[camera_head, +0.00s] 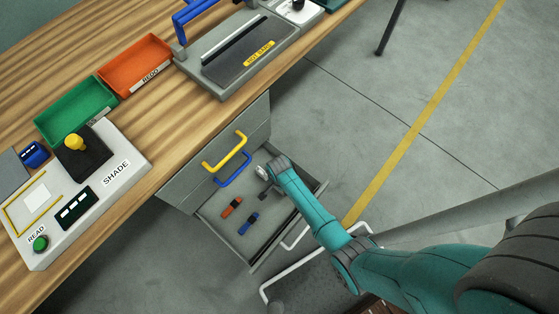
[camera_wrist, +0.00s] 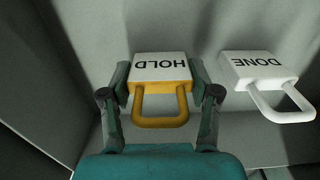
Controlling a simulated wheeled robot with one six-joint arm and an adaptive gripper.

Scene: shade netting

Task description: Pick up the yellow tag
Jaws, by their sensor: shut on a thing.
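The yellow tag (camera_wrist: 160,112) is in the middle of the wrist view, with a white face marked HOLD and a yellow loop handle. My gripper (camera_wrist: 159,70) has one finger on each side of it and is shut on it. A white tag (camera_wrist: 262,72) marked DONE, with a white loop handle, lies to its right, apart from my fingers. In the head view my gripper (camera_head: 264,176) is at the open drawer (camera_head: 238,242), near its upper right part. The arm and gripper hide the yellow tag there.
The drawer also holds an orange item (camera_head: 232,207) and a blue item (camera_head: 249,223). A yellow handle (camera_head: 225,160) and a blue handle (camera_head: 234,177) stick out nearby. The wooden bench (camera_head: 140,130) carries a green tray (camera_head: 75,106), an orange tray (camera_head: 133,66) and a grey device (camera_head: 232,62).

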